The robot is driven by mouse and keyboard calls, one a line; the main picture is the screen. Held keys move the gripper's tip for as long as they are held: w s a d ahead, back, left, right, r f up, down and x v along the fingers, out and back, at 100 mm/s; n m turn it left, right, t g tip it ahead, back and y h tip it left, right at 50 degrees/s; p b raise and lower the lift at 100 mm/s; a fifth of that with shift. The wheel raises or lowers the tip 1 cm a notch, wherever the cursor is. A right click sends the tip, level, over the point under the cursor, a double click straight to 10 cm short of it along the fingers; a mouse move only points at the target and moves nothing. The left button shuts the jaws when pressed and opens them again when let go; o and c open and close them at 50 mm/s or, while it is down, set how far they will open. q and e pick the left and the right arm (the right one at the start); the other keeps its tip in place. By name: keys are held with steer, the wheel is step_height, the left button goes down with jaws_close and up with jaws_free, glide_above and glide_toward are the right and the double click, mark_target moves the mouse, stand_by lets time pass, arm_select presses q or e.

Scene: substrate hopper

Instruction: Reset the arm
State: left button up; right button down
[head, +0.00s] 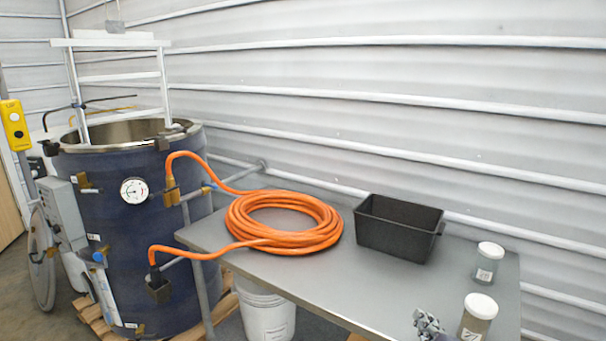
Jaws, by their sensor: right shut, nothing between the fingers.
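My right gripper (428,322) shows only in part at the bottom edge of the head view, near the front edge of the grey metal table (330,290). It is shut with nothing in it. The rest of my right arm is below the picture. It is just left of a jar with a white lid (476,318); whether they touch I cannot tell. My left gripper and arm are not in view.
A coiled orange hose (284,222) and a black open bin (398,228) are on the table. A second white-lidded jar (487,263) stands at the right. A dark blue hopper (135,240) stands left; a white bucket (268,315) is under the table.

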steer(key=s+a+f+m+g+h, duration=0.1)
steer(key=s+a+f+m+g, duration=0.25)
steer(key=s, duration=0.55)
steer(key=s+a+f+m+g, duration=0.1)
steer(key=s+f+m+g, duration=0.25)
steer(key=s+f, duration=0.45)
steer(key=s+a+m+g+y, duration=0.1)
steer(key=s+a+m+g, duration=0.15)
steer(key=s, duration=0.85)
steer(key=s+a+m+g+y, duration=0.1)
steer(key=s+a+g, duration=0.15)
steer(key=s, duration=0.75)
step_height(320, 180, down, 32)
steer(key=s+g+b, duration=0.2)
steer(key=s+b, duration=0.1)
steer(key=b, duration=0.3)
arm_select(q)
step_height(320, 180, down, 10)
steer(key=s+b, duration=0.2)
steer(key=b, duration=0.2)
arm_select(e)
steer(key=s+d+f+g, duration=0.1)
steer(key=s+d+f, duration=0.2)
steer(key=s+f, duration=1.3)
step_height(320, 180, down, 4)
steer(key=shift+d+r, duration=0.2)
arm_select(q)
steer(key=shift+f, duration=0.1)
arm_select(e)
steer(key=shift+n, duration=0.25)
